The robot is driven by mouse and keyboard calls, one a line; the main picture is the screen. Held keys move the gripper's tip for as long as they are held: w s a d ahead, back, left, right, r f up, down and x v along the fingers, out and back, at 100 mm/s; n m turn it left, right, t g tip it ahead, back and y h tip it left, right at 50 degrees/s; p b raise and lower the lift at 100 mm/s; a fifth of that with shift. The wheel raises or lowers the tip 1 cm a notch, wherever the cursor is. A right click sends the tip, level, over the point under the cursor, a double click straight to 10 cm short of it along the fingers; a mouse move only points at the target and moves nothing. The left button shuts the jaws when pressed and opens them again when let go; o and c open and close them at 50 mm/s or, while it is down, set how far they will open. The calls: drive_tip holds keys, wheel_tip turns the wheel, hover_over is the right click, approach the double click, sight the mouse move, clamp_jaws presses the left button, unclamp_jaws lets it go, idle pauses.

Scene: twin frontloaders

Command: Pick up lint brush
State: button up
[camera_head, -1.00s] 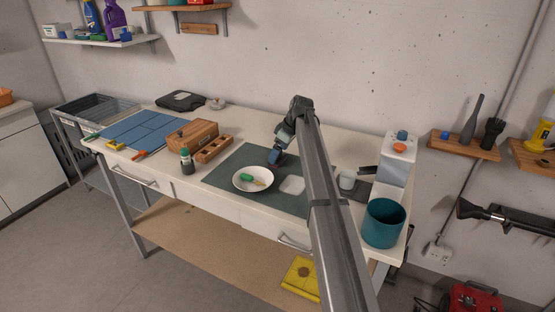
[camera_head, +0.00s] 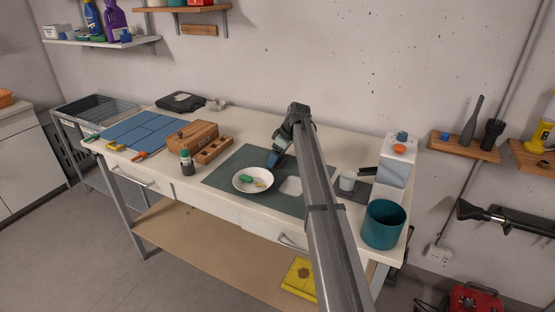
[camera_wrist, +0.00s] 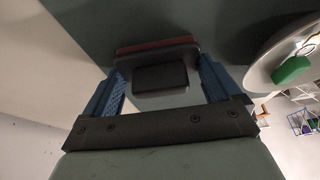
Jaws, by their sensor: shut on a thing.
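My gripper (camera_head: 277,161) is low over the back part of the dark green mat (camera_head: 225,170), behind and right of the white plate.
The white plate (camera_head: 242,187) holds a green item (camera_head: 246,179); it also shows in the wrist view (camera_wrist: 262,70). A white square (camera_head: 291,186) lies right of it.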

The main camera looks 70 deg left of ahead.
wheel_tip(320, 180, up, 10)
drive_tip(key=shift+r, duration=0.1)
idle(0.5)
